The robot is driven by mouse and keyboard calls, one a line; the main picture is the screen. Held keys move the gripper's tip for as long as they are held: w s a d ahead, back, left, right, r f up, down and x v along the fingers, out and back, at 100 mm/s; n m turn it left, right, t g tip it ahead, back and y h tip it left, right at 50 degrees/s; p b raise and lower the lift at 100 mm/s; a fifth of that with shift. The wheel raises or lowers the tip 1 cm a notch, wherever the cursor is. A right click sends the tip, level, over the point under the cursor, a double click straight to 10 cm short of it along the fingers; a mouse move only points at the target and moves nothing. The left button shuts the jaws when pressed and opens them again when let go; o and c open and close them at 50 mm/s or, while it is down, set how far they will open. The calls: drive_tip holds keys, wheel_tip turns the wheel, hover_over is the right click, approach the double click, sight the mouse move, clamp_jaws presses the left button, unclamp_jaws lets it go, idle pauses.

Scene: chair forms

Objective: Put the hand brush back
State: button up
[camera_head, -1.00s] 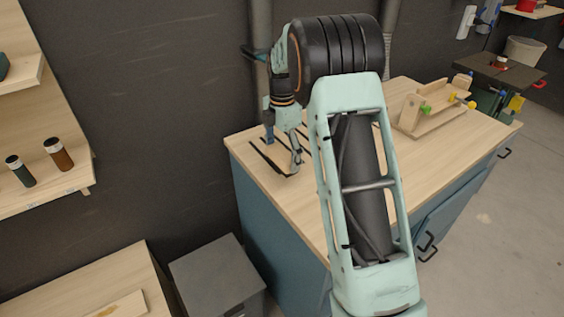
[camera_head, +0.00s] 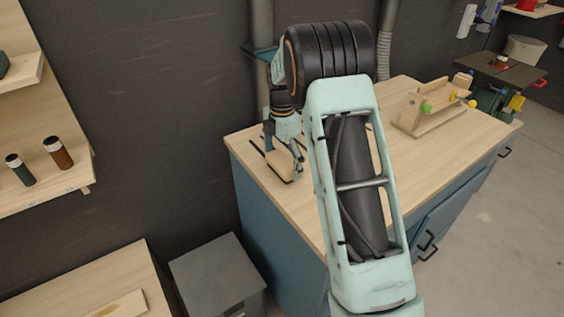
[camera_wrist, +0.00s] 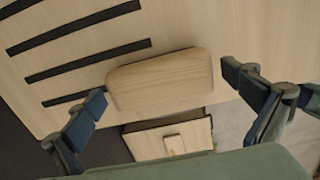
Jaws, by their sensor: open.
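A pale wooden block with rounded corners, which I take to be the hand brush (camera_head: 283,165), shows at the slotted end of the workbench (camera_head: 310,205), below my gripper (camera_head: 284,151). In the wrist view the hand brush (camera_wrist: 160,82) lies between the two spread fingers of my gripper (camera_wrist: 163,88), with a gap visible at the right finger. My gripper is open. Dark slots (camera_wrist: 85,55) run in the bench top beside the brush. Any bristles are hidden in the wrist view, and I cannot tell whether the brush touches the bench.
A wooden fixture (camera_head: 430,112) with coloured knobs stands on the bench's far right. A shelf (camera_head: 50,185) with two small bottles is on the left wall. A grey cabinet (camera_head: 215,275) stands below. The bench's middle is partly hidden by my arm.

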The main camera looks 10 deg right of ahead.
sight(282, 161)
wheel_tip(282, 161, up, 12)
drive_tip(key=shift+r, duration=0.15)
idle(0.3)
